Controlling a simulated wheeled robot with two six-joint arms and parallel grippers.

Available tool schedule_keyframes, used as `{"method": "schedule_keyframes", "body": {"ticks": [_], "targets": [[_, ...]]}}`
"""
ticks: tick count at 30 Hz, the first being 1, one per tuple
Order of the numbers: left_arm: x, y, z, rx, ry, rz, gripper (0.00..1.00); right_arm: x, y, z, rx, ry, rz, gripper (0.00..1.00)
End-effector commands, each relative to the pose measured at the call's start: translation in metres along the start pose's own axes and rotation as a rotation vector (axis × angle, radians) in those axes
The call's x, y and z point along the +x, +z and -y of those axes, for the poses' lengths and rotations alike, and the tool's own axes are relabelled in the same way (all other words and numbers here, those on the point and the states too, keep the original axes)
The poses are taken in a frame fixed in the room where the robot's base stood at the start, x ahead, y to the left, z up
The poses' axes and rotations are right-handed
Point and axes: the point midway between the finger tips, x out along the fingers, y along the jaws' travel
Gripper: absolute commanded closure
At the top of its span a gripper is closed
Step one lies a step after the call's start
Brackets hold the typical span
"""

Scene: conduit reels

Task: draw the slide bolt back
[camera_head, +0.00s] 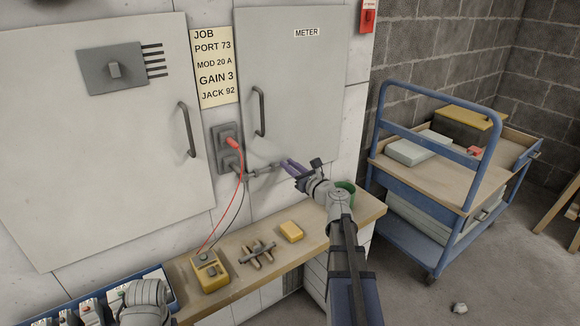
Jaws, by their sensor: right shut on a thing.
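The slide bolt (262,171) is a small grey metal rod at the lower left edge of the METER door (300,90), beside the grey sockets. My right gripper (285,164) reaches in from the lower right, its purple-grey fingers at the bolt's right end. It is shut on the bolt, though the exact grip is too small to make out. Part of my left arm shows at the bottom left; its fingers are not visible.
A red plug (233,142) sits in the upper socket, its leads hanging to a yellow meter (209,271) on the wooden shelf (325,243). A blue trolley (437,98) stands right.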

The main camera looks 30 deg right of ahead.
Motion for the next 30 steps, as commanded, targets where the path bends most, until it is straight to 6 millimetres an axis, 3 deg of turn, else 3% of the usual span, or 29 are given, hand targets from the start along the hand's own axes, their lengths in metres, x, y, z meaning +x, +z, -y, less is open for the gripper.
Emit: {"method": "schedule_keyframes", "body": {"ticks": [9,17,18,25,30], "targets": [[0.0,0.0,0.0,0.0,0.0,0.0,0.5,0.001,0.0,0.035,0.0,-0.002,0.0,1.0],[0.0,0.0,0.0,0.0,0.0,0.0,0.5,0.0,0.0,0.037,0.0,-0.006,0.0,1.0],[0.0,0.0,0.0,0.0,0.0,0.0,0.5,0.0,0.0,0.037,0.001,-0.006,0.0,0.75],[0.0,0.0,0.0,0.0,0.0,0.0,0.5,0.0,0.0,0.036,0.0,-0.004,0.0,0.49],[0.0,0.0,0.0,0.0,0.0,0.0,0.5,0.0,0.0,0.035,0.0,-0.002,0.0,0.47]]}}
